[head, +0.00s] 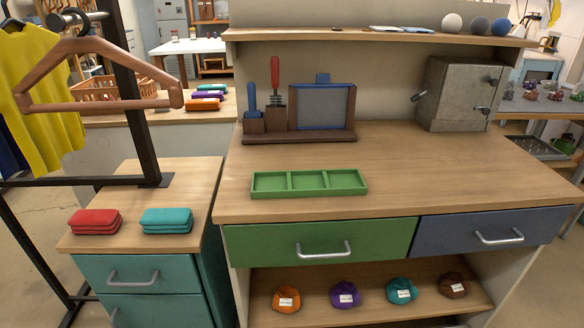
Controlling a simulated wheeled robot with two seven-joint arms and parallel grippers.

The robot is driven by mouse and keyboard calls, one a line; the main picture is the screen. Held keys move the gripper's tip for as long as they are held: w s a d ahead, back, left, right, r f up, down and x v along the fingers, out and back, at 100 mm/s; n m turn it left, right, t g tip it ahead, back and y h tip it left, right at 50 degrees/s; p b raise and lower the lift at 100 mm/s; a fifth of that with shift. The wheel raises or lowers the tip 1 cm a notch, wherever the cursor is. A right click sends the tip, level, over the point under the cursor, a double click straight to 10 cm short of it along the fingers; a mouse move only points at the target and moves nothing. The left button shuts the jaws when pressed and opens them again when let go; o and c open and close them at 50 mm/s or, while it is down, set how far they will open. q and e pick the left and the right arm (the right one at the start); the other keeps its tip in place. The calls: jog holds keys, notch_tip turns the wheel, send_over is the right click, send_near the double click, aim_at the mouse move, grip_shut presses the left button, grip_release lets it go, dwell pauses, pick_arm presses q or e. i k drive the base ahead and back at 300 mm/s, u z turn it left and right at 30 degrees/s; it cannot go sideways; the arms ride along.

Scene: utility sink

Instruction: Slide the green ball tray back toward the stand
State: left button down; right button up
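The green tray (309,191) lies flat on the wooden desktop (450,180), near its front edge. It has three compartments in a row, and they look empty. Behind it, apart from it, a dark wooden stand (300,136) holds a blue-framed grey panel (322,108), a red-handled tool (275,80) and a blue-handled tool (252,101). Bare desktop lies between the tray and the stand. Neither of my grippers shows in the head view.
A grey metal box (455,95) stands at the desk's back right. At left, a lower cabinet bears red (95,221) and teal (167,220) folded bundles, below a rack with a wooden hanger (98,104).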

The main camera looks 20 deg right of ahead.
aim_at(293, 184)
jog(key=u, duration=1.75)
jog(key=i, duration=1.2)
jog(key=z, duration=2.4)
